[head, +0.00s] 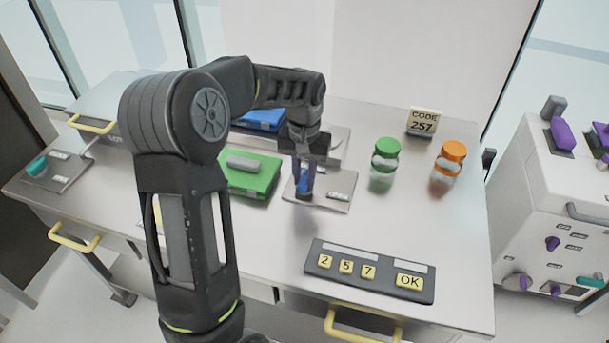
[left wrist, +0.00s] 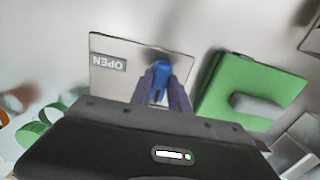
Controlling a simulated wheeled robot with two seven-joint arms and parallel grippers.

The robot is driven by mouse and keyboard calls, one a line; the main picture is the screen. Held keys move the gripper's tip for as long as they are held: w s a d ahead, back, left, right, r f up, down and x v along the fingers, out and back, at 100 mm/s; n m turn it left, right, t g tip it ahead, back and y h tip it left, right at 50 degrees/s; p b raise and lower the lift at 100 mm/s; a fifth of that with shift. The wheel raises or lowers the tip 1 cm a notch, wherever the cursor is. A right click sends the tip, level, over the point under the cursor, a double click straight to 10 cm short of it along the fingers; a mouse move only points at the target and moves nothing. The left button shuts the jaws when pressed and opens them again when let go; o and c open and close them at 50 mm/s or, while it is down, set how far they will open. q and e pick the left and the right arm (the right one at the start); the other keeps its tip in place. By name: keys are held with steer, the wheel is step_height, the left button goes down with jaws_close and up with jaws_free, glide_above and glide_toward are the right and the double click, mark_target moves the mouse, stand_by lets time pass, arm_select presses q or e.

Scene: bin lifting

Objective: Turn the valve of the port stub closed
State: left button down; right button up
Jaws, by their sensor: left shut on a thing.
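A blue handle (head: 304,187) stands on a small grey plate (head: 322,203) in the middle of the worktop. In the left wrist view the plate (left wrist: 118,85) carries a label reading OPEN, upside down in the picture. My left gripper (head: 303,178) reaches down from above, and its purple fingers are shut on the blue handle (left wrist: 160,78). The fingers hide part of the handle, and its exact angle is hard to tell. I cannot tell whether this handle is the port stub's valve. My right gripper is in neither view.
A green case (head: 250,180) lies close left of the plate. A green-lidded jar (head: 385,150) and an orange-lidded jar (head: 452,155) stand to the right. A keypad (head: 370,270) lies in front. A white cabinet with purple knobs (head: 552,243) stands at right.

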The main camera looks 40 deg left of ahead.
mark_target(304, 178)
arm_select(q)
steer(key=c, duration=1.2)
jaws_free()
steer(key=shift+c, duration=0.2)
steer(key=shift+r, duration=0.1)
step_height(304, 178, up, 8)
steer(key=shift+f+b, duration=0.2)
steer(key=shift+b, duration=0.1)
